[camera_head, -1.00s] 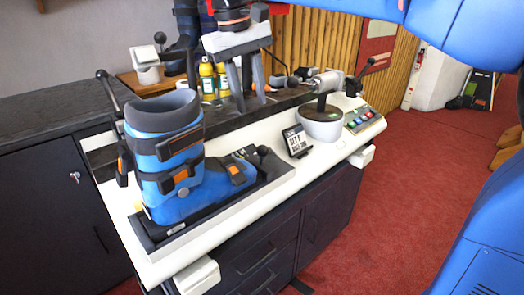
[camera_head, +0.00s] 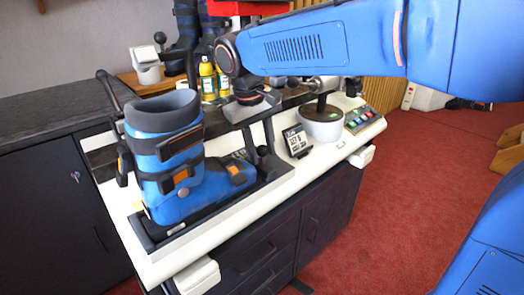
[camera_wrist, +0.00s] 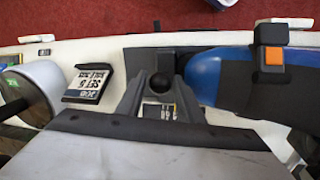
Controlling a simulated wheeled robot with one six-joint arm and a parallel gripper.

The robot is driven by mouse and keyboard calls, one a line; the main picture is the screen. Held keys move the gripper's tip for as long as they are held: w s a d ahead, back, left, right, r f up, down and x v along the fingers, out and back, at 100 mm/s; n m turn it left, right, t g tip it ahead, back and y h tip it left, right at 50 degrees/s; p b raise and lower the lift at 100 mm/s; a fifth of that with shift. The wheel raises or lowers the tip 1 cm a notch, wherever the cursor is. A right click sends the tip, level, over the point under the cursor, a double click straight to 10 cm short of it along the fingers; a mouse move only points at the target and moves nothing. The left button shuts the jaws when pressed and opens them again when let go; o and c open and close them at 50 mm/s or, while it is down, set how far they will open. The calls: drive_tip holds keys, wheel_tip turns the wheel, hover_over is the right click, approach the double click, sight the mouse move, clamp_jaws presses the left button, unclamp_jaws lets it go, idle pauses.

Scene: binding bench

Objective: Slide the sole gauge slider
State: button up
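The sole gauge slider shows as a dark round knob (camera_wrist: 160,82) at the toe end of the boot's base; in the head view it is hard to make out between my fingers. My gripper (camera_head: 260,146) points down there. In the wrist view my gripper (camera_wrist: 159,84) has its two grey fingers apart, one on each side of the knob, with what looks like a small gap. A blue ski boot (camera_head: 180,195) with orange buckles stands upright on a dark base plate (camera_head: 160,236). Its toe shows in the wrist view (camera_wrist: 206,76).
A small sign with lettering (camera_head: 297,141) stands right of my gripper. Beyond it are a round grey pot (camera_head: 321,128) and a panel of coloured buttons (camera_head: 361,119). Yellow bottles (camera_head: 207,80) stand behind.

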drive_tip(key=shift+f, duration=0.3)
drive_tip(key=shift+c, duration=0.5)
clamp_jaws()
drive_tip(key=shift+w+d, duration=1)
drive_tip(key=shift+d, duration=0.25)
drive_tip(key=shift+w+d, duration=1)
drive_tip(key=shift+d, duration=0.25)
drive_tip(key=shift+o, duration=0.5)
unclamp_jaws()
drive_tip(key=shift+d, duration=0.15)
drive_tip(key=s+a+r, duration=0.1)
drive_tip(key=a+r, duration=0.2)
drive_tip(key=r, duration=1.4)
drive_tip(key=shift+s, duration=0.25)
